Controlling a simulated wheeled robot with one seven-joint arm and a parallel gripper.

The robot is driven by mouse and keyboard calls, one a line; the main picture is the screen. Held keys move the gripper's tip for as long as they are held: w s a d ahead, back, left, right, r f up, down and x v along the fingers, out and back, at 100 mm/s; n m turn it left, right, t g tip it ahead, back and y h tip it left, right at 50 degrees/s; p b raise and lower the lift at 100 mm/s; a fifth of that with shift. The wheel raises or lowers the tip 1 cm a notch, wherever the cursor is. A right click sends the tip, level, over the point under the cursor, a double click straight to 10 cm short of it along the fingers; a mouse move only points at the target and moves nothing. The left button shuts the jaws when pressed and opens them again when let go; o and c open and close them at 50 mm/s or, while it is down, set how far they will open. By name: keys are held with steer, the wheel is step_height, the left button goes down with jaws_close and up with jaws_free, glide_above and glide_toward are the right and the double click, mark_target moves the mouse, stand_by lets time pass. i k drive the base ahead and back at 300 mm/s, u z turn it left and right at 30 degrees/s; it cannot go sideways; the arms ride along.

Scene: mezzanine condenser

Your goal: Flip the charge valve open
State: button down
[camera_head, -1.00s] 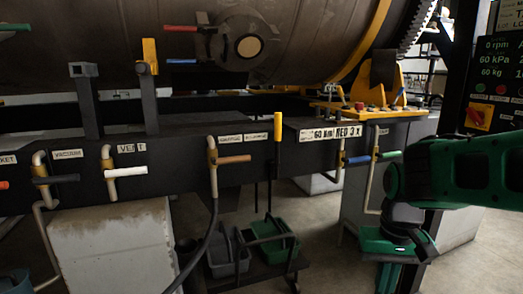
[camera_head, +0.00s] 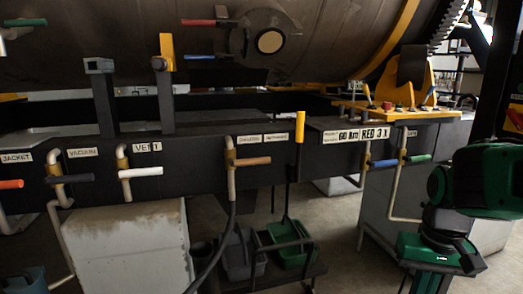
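A row of small pipe valves with coloured lever handles runs along a black beam. The brown-handled valve (camera_head: 231,161) sits right of the VENT valve, on a pipe with a black hose below. Two small labels (camera_head: 276,138) right of its top are too blurred to read surely, so I cannot confirm which valve is the charge valve. The brown handle points right, roughly level. The white-handled VENT valve (camera_head: 125,172) and dark-handled VACUUM valve (camera_head: 60,180) are further left. My green arm is at the right, away from these valves. No gripper fingers can be made out.
A large drum (camera_head: 130,45) fills the top. A yellow upright lever (camera_head: 299,127) stands right of the brown handle. Blue and green handles (camera_head: 418,158) stick out nearer my arm. Grey and green bins (camera_head: 290,245) sit below the beam. Floor is open at lower right.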

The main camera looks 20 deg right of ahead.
mark_target(233, 162)
steer(key=i, duration=0.85)
steer(key=u, duration=0.05)
